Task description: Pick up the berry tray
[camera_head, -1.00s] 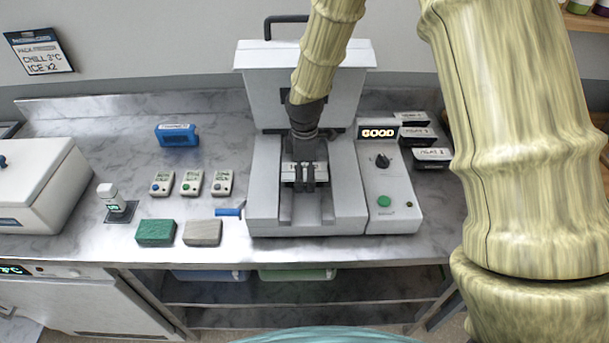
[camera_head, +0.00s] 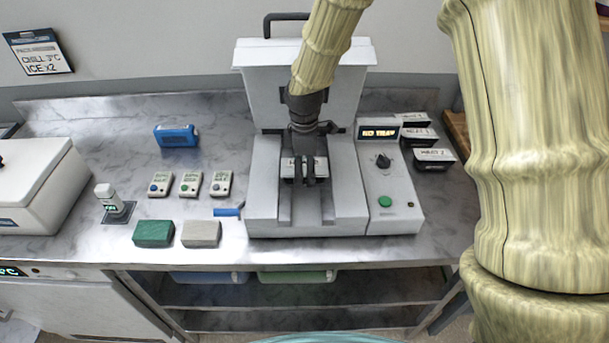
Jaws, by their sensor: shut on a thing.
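My gripper (camera_head: 306,182) is over the middle of the white sealing machine (camera_head: 262,212), between its side rails and below the raised lid. Its fingers are shut on a small tray with a white top and dark side (camera_head: 289,168), which shows on both sides of the fingers. I take this as the berry tray, but its label is mostly covered by my gripper. The tray appears just above the machine's bed; the exact gap cannot be judged. The machine's display (camera_head: 379,133) reads "NO TRAY".
Several dark trays with white labels (camera_head: 433,157) stand right of the machine. Left are a blue device (camera_head: 177,136), small boxes with coloured knobs (camera_head: 190,184), a green block (camera_head: 153,234), a grey block (camera_head: 201,234), a blue-handled tool (camera_head: 228,212) and a white chest (camera_head: 38,190).

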